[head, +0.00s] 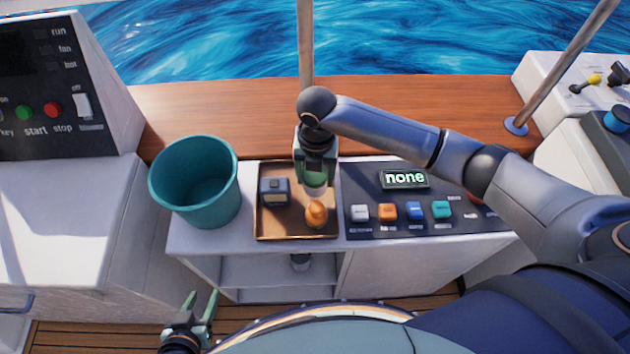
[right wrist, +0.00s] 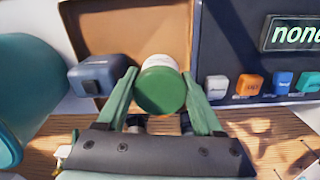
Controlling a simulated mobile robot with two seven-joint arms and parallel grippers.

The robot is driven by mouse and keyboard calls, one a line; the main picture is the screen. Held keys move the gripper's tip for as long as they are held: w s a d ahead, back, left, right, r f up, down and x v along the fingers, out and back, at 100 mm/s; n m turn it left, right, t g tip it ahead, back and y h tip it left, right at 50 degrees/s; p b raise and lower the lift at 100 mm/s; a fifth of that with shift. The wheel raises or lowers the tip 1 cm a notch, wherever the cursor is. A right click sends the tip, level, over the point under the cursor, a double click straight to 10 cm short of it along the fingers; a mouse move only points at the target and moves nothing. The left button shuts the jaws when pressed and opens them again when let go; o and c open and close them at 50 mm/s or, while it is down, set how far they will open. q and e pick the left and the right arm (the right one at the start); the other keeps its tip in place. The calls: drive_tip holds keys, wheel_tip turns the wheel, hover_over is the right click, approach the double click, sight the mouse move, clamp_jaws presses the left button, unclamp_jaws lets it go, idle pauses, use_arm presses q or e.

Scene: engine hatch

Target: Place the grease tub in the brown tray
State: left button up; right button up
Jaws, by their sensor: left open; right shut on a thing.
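The brown tray (head: 268,224) lies on the white counter, between the teal bucket and the dark button panel. My right gripper (head: 315,182) is over the tray's right part, shut on the grease tub (right wrist: 162,88). The tub is white with a green lid and sits between both fingers in the right wrist view. In the head view the gripper mostly hides it; whether it touches the tray floor I cannot tell. My left gripper (head: 202,306) is open and empty, low at the front, below the counter.
In the tray are a blue-grey box (head: 274,191) at the left and an orange object (head: 316,214) close below the right gripper. The teal bucket (head: 196,182) stands left of the tray. The button panel (head: 413,200) is at its right. A pole (head: 305,50) rises behind.

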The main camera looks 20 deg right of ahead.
sight(315, 182)
drive_tip(key=shift+w+d+f, duration=0.1)
drive_tip(key=shift+w+f, duration=0.3)
drive_tip(key=shift+f, duration=0.1)
drive_tip(key=shift+w+f, duration=0.1)
drive_tip(key=shift+f, duration=1.55)
drive_tip(key=shift+f, duration=0.2)
drive_tip(key=o, duration=1.2)
wheel_tip(315, 182, up, 12)
drive_tip(key=shift+d+r, duration=0.15)
drive_tip(key=shift+r, duration=0.1)
